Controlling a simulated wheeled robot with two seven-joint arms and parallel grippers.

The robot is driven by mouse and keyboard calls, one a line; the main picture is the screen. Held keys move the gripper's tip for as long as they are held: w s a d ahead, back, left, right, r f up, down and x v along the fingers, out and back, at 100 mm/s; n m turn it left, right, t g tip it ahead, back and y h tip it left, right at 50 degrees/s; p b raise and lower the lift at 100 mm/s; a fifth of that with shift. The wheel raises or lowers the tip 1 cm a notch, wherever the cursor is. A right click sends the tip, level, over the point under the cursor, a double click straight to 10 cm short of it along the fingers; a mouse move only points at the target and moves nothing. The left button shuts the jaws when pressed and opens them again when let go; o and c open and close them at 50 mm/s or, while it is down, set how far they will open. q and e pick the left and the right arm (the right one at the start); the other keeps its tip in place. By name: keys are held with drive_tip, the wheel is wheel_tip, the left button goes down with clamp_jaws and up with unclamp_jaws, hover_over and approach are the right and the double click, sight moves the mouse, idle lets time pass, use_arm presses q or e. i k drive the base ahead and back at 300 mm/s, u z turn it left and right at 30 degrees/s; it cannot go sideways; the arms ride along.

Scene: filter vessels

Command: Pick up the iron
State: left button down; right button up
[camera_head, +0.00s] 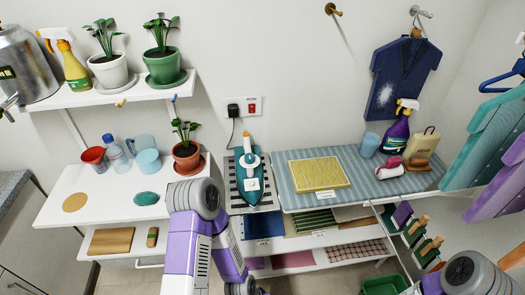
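The teal and white iron (252,184) is on a dark-striped rest (236,189) at the left end of the ironing surface. My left arm reaches in just below and left of it, with its rounded joint close to the rest in the picture. My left gripper cannot be made out. My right arm shows only at the bottom right corner, and its gripper is out of the picture. Neither arm is seen touching the iron.
A folded yellow cloth (320,173) lies on the blue striped board (375,177) right of the iron. A purple spray bottle (397,130) stands farther right. A potted plant (187,156) stands left of it. A black plug (233,110) is in the wall socket.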

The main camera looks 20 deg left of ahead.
sight(244, 172)
drive_tip(key=i, duration=0.55)
drive_tip(key=u, duration=0.7)
